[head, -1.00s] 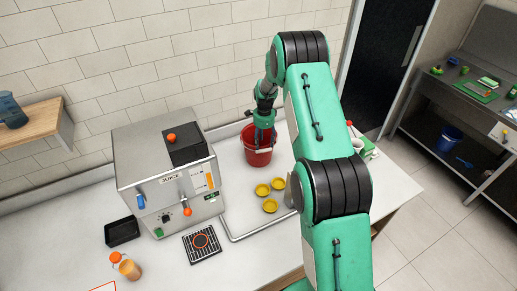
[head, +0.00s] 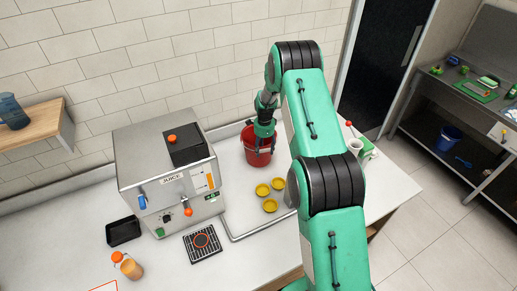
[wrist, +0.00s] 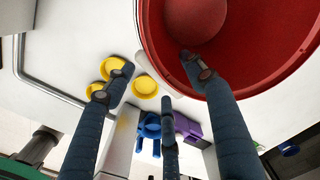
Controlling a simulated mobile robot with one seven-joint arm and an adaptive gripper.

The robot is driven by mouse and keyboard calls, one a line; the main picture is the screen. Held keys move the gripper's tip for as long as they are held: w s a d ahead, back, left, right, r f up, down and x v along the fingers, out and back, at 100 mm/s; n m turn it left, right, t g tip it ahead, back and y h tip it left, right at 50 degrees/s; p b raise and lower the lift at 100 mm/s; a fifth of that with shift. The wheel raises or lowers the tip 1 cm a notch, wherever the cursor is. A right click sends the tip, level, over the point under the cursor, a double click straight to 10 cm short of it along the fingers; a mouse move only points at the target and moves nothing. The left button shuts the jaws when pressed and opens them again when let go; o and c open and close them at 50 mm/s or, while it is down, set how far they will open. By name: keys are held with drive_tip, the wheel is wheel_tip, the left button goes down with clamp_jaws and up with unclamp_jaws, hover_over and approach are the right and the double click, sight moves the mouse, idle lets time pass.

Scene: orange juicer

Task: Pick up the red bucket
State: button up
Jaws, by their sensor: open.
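The red bucket (head: 251,154) stands upright on the white counter, to the right of the juicer and near the tiled wall. In the wrist view the bucket (wrist: 260,75) fills the upper right, and I look down into its open top. My gripper (head: 264,147) is at the bucket, with its fingers pointing down and partly covering it. In the wrist view my gripper (wrist: 160,85) has its fingers spread. I cannot tell whether any finger touches the bucket.
The steel juicer (head: 165,175) stands left of the bucket. Several yellow dishes (head: 270,206) lie in front of the bucket on a tray (head: 238,239). A black drip grate (head: 202,243) lies at the front.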

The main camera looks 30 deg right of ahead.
clamp_jaws()
drive_tip(key=shift+r, duration=0.1)
idle(0.4)
drive_tip(key=shift+r, duration=0.65)
drive_tip(key=shift+s+a+r+b, duration=0.15)
drive_tip(key=shift+r+b, duration=0.15)
drive_tip(key=shift+r, duration=0.25)
drive_tip(key=shift+s+d+r+b, duration=0.15)
drive_tip(key=shift+r+b, duration=0.1)
drive_tip(key=shift+r, duration=0.3)
drive_tip(key=s+a+b, duration=0.1)
drive_tip(key=s+a, duration=0.1)
drive_tip(key=s, duration=0.5)
drive_tip(key=s+a+r+b, duration=0.1)
drive_tip(key=s+a, duration=0.1)
drive_tip(key=s, duration=0.5)
drive_tip(key=shift+s+a+r, duration=0.2)
drive_tip(key=shift+s+a, duration=0.1)
drive_tip(key=shift+a, duration=0.1)
